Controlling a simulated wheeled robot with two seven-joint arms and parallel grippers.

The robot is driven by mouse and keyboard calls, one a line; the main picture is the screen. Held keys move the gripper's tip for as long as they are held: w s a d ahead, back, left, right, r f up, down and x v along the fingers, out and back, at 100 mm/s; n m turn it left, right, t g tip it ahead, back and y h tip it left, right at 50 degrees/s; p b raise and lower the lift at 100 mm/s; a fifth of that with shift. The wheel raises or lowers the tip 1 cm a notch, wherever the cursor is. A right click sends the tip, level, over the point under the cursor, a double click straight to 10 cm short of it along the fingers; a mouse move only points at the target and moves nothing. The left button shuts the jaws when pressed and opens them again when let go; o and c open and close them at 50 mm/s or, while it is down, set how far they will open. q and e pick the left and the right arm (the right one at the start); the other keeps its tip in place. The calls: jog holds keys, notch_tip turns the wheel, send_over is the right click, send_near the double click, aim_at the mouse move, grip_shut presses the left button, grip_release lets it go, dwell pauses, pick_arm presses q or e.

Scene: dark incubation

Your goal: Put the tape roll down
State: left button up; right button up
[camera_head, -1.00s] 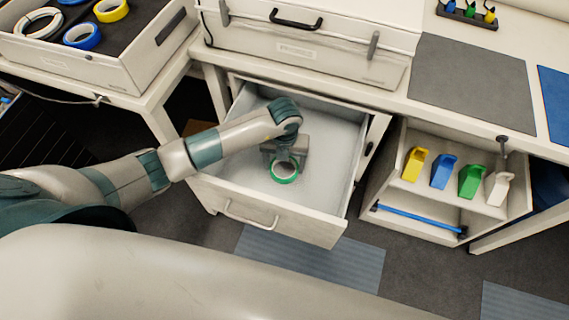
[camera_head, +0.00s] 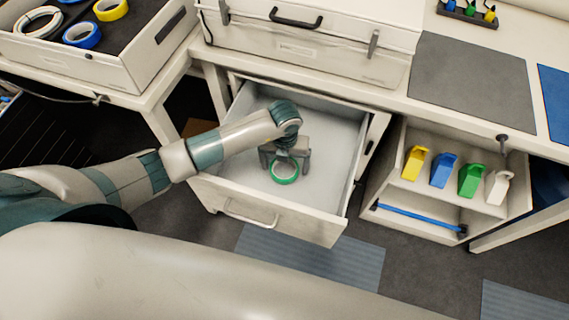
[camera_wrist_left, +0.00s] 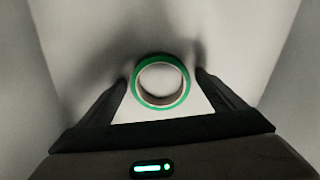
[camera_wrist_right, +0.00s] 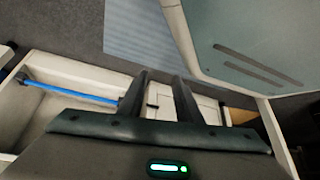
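The green tape roll (camera_head: 284,172) lies in the open white drawer (camera_head: 328,160). In the left wrist view the tape roll (camera_wrist_left: 186,88) sits between the two spread fingers, with gaps on both sides. My left gripper (camera_head: 284,164) is in the drawer, open around the roll. It also shows open in the left wrist view (camera_wrist_left: 161,88). My right gripper (camera_wrist_right: 162,82) shows only in its own wrist view. Its fingers stand apart with nothing held between them.
The drawer's front panel with its handle (camera_head: 250,215) and its side walls surround the left gripper. A white case (camera_head: 310,50) stands on the bench above. To the right is an open cabinet (camera_head: 410,195) with several coloured holders. A tray (camera_head: 120,70) at upper left holds other tape rolls.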

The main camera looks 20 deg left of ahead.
aim_at(285, 170)
pick_arm(q)
jog(key=shift+r, duration=0.1)
jog(key=shift+r, duration=0.5)
notch_tip(285, 170, up, 11)
jog(key=b, duration=0.1)
jog(key=shift+b, duration=0.35)
pick_arm(e)
jog(key=w+a+r+t, duration=0.1)
jog(key=w+a+r, duration=0.1)
jog(key=w, duration=0.3)
jog(key=shift+a+r+t+y, duration=0.2)
jog(key=shift+a+t+y, duration=0.1)
jog(key=shift+a, duration=0.1)
jog(key=shift+s+f, duration=0.1)
jog(key=shift+s, duration=0.05)
